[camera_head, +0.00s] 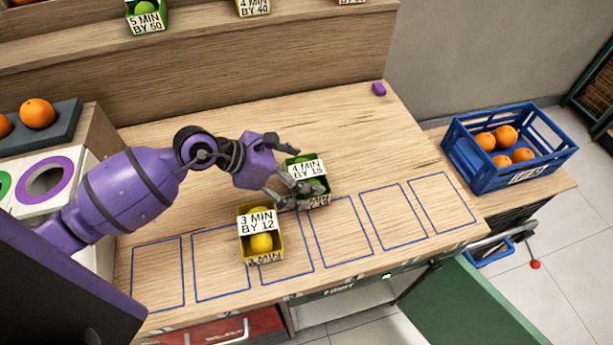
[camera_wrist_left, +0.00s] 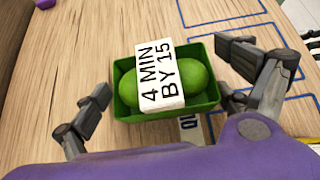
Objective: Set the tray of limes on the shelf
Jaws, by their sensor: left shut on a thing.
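The tray of limes (camera_head: 319,187) is a small green tray with a white label reading "4 MIN BY 15", at the middle of the wooden counter. In the left wrist view the tray (camera_wrist_left: 163,112) shows two limes, one each side of the label. My left gripper (camera_head: 299,168) is shut on this tray, with its fingers at opposite sides; in the head view they partly hide it. I cannot tell whether the tray touches the counter. The wooden shelf (camera_head: 200,75) rises in steps behind the counter.
A yellow tray (camera_head: 261,258) labelled "3 MIN BY 12" stands close in front. Blue outlined rectangles (camera_head: 340,230) line the counter's front. A blue crate of oranges (camera_head: 485,178) is at the right, a small purple object (camera_head: 379,89) at the back. Other labelled trays (camera_head: 147,22) stand on the shelf.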

